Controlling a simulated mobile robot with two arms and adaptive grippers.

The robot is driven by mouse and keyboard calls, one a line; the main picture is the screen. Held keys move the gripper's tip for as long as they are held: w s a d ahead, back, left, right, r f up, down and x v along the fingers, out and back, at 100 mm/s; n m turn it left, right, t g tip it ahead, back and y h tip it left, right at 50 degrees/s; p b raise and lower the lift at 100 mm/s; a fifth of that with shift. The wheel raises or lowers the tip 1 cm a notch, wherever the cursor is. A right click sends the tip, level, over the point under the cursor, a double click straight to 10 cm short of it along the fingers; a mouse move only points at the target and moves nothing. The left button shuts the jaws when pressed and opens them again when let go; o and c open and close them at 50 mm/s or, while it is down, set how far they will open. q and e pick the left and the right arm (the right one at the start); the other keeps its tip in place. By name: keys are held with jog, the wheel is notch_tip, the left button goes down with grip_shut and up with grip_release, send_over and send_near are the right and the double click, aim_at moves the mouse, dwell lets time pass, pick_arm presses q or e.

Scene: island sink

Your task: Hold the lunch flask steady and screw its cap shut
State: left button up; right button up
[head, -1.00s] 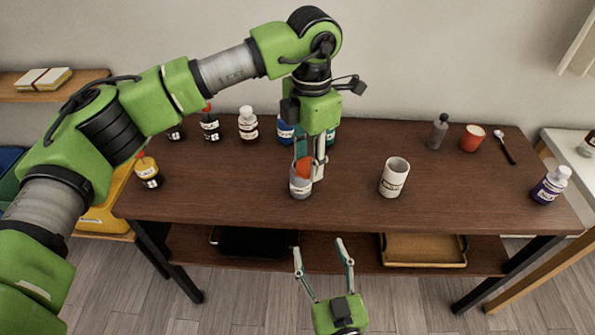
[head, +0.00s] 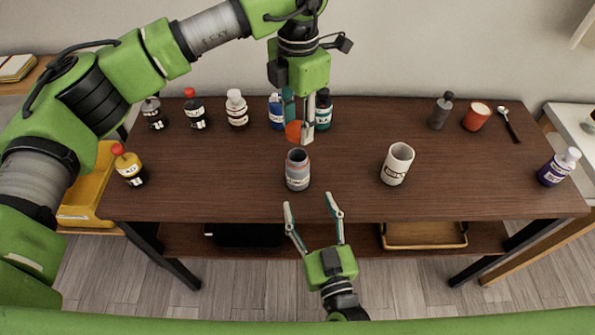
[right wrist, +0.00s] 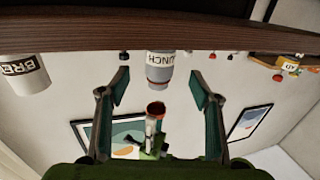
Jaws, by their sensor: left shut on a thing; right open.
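The lunch flask (head: 298,174), a grey open-topped jar, stands upright on the brown table. It also shows upside down in the right wrist view (right wrist: 159,70), with "LUNCH" on its label. My left gripper (head: 301,134) is shut on the orange-red cap (head: 293,131), held above the flask and apart from its mouth. The cap also shows in the right wrist view (right wrist: 156,108). My right gripper (head: 309,202) is open and empty at the table's front edge, short of the flask. In the right wrist view its fingers (right wrist: 158,88) stand either side of the flask's line.
A white mug (head: 397,165) stands right of the flask. Several bottles line the back left, including a white one (head: 237,108); a yellow bottle (head: 129,166) stands at the left. A grey bottle (head: 441,110), red cup (head: 477,117) and purple bottle (head: 558,168) are at the right.

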aim_at(301, 181)
jog(key=x, duration=1)
jog(key=shift+w, duration=0.15)
grip_shut()
pick_arm(q)
jog(key=shift+f, duration=2.45)
